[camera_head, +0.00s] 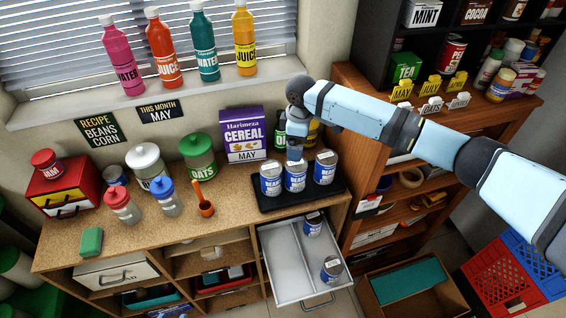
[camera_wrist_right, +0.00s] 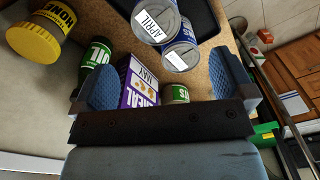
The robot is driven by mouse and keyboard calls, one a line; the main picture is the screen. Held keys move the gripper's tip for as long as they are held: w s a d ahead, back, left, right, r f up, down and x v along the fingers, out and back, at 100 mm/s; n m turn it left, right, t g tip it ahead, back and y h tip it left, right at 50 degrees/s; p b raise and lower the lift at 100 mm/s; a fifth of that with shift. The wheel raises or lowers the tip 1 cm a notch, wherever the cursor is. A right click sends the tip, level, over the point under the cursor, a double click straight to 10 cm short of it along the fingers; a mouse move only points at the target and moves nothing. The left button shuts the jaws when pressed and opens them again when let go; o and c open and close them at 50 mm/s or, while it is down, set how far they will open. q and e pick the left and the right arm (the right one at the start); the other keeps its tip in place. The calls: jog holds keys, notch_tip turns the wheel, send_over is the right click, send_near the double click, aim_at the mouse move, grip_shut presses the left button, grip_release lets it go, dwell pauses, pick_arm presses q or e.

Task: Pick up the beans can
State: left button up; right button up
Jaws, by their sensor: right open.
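Three blue cans with white lettering that reads like BEANS stand upright on a black tray on the counter: a left can (camera_head: 270,182), a middle can (camera_head: 295,182) and a right can (camera_head: 325,168). Two similar blue cans, a back one (camera_head: 312,224) and a front one (camera_head: 331,270), are in the open drawer. My right gripper (camera_head: 295,152) is above the middle can; its fingers are hard to make out there. In the right wrist view my right gripper (camera_wrist_right: 168,85) is open and empty. Ahead of it are a can labelled APRIL (camera_wrist_right: 153,22) and another can (camera_wrist_right: 181,57). My left gripper is out of view.
A cereal box (camera_head: 243,135) and bottles stand behind the tray (camera_head: 262,204). Jars and an orange scoop (camera_head: 204,204) stand to the left. The white drawer (camera_head: 285,275) sticks out below. A wooden shelf unit (camera_head: 350,85) is at right. A sign (camera_head: 161,112) reads THIS MONTH MAY.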

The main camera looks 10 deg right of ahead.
aim_at(296, 164)
notch_tip(296, 164, down, 2)
jog(key=shift+d, duration=0.15)
jog(key=f+b, duration=0.4)
jog(key=f, duration=0.1)
jog(key=shift+w+f, duration=0.15)
jog(key=shift+w, duration=0.05)
jog(key=shift+f, duration=0.25)
jog(key=shift+f+b, duration=0.1)
jog(key=shift+b, duration=0.4)
jog(key=shift+f+b, duration=0.3)
jog(key=shift+b, duration=0.1)
notch_tip(296, 164, down, 4)
jog(key=b, duration=0.5)
jog(key=shift+w+f, duration=0.1)
jog(key=shift+f, duration=0.05)
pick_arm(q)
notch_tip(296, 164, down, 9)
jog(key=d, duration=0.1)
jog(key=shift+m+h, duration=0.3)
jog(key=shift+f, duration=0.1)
